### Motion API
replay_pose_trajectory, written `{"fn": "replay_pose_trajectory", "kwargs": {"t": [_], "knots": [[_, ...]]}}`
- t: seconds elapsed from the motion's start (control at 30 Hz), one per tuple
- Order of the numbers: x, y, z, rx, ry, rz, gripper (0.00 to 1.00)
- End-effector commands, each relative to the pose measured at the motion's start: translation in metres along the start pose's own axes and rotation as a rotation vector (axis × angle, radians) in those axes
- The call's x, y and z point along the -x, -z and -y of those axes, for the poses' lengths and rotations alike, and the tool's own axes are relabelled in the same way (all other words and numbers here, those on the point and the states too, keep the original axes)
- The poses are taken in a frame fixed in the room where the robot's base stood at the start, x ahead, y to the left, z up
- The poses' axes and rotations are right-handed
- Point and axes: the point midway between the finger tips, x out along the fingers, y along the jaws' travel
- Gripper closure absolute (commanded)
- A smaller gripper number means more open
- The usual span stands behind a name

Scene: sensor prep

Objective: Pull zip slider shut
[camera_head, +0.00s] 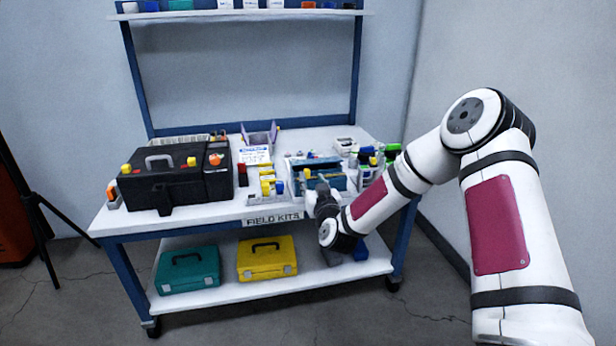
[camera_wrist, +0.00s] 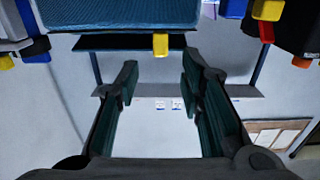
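A blue fabric pouch (camera_head: 327,168) stands in a white tray at the right part of the table. It also shows at the top of the wrist view (camera_wrist: 115,14), with a dark strip (camera_wrist: 125,43) along its edge. A yellow tab (camera_wrist: 161,44), which looks like the zip slider's pull, sticks out from that edge; a small yellow spot (camera_head: 307,172) shows at the pouch in the head view. My gripper (camera_wrist: 158,82) is open and empty, its fingers apart and short of the tab. In the head view my gripper (camera_head: 318,190) is at the tray's front, partly hiding it.
A black toolbox (camera_head: 175,185) stands at the left of the table (camera_head: 225,212). Yellow boxes (camera_head: 268,182) are left of the pouch, and several bottles (camera_head: 368,160) crowd its right. Teal (camera_head: 188,270) and yellow (camera_head: 267,258) cases sit on the lower shelf.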

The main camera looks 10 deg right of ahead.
Motion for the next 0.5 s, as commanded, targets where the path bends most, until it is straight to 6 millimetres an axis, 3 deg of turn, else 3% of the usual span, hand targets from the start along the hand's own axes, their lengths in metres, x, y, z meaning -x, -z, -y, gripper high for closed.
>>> {"fn": "replay_pose_trajectory", "kwargs": {"t": [0.2,0.5], "knots": [[-0.037,-0.001,0.000,-0.001,-0.001,-0.001,0.65],[-0.057,0.000,0.000,0.001,0.001,0.000,0.65]]}}
